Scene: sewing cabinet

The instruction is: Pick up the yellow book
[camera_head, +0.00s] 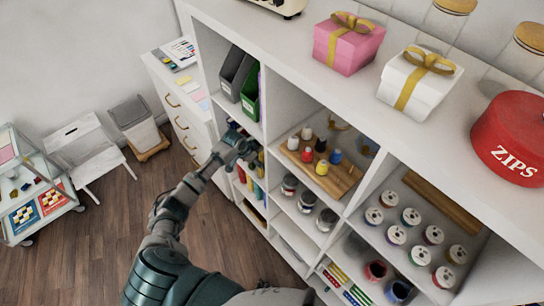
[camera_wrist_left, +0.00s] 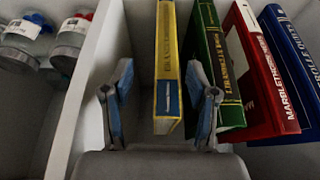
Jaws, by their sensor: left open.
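The yellow book (camera_wrist_left: 166,60) stands upright in a shelf compartment, its spine facing the left wrist camera. It has a blue patch low on the spine. My left gripper (camera_wrist_left: 160,85) is open, with one finger on either side of the book in this view. The gap to the left finger is wider than to the right one. The right finger overlaps the green book in the picture. I cannot tell whether the fingers touch anything. In the head view my left gripper (camera_head: 240,146) reaches into the cabinet's left column and hides much of the books.
A green book (camera_wrist_left: 216,50), a red book (camera_wrist_left: 262,70) and a blue book (camera_wrist_left: 295,60) stand right of the yellow one. A white divider (camera_wrist_left: 90,85) is on the left, with jars (camera_wrist_left: 70,40) beyond it. Free space lies between divider and yellow book.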

